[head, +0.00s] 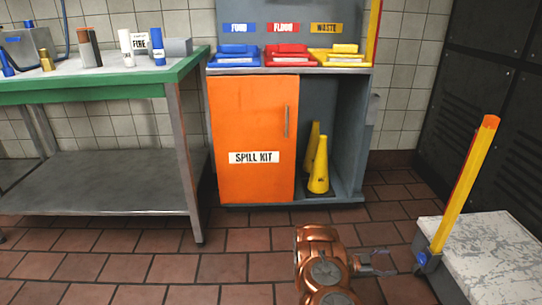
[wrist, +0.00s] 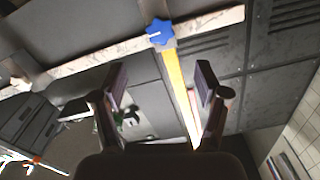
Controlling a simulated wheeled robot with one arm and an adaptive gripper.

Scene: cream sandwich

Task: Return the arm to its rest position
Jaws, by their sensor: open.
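My arm shows as copper-coloured links at the bottom middle of the head view. My gripper (head: 384,262) is at its right end, close to the blue clamp at the foot of a yellow post (head: 465,185). In the wrist view my gripper (wrist: 160,90) has its two fingers wide apart with nothing held between them. Beyond the fingers, the yellow post (wrist: 175,75) and a blue star-shaped knob (wrist: 160,32) show. I cannot tell from these frames whether a finger touches the clamp.
A white worn slab (head: 500,255) lies at the right. An orange spill kit cabinet (head: 252,120) with yellow cones (head: 318,168) stands at the back. A green-edged bench (head: 100,88) stands at the left. Dark lockers (head: 490,80) line the right wall. The tiled floor before the cabinet is clear.

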